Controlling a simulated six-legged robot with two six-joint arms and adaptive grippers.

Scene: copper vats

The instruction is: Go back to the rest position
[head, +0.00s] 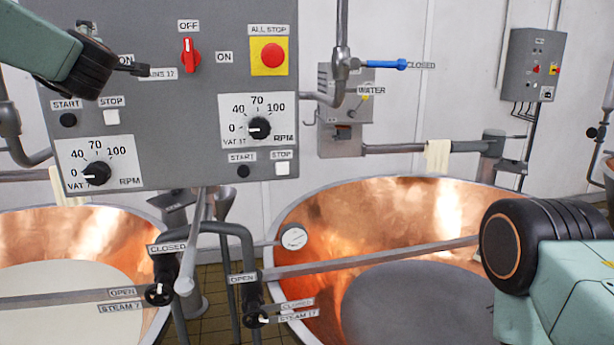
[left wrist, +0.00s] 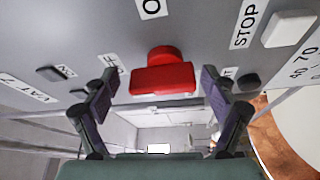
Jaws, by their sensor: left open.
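My left gripper (head: 134,69) is in front of the grey control panel (head: 150,110), at its upper left. In the left wrist view the left gripper (left wrist: 158,82) is open, its two fingers apart on either side of a red switch handle (left wrist: 163,79). A gap shows between the handle and each finger. In the head view that handle is hidden behind my left arm. My right arm shows at the lower right of the head view, but its gripper is out of view.
The panel also bears a red switch (head: 190,56), a red stop button (head: 272,56) and two speed dials. Below stand a left copper vat (head: 90,228) with pale contents and a right copper vat (head: 440,207). Steam pipes and valves (head: 254,316) stand between them.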

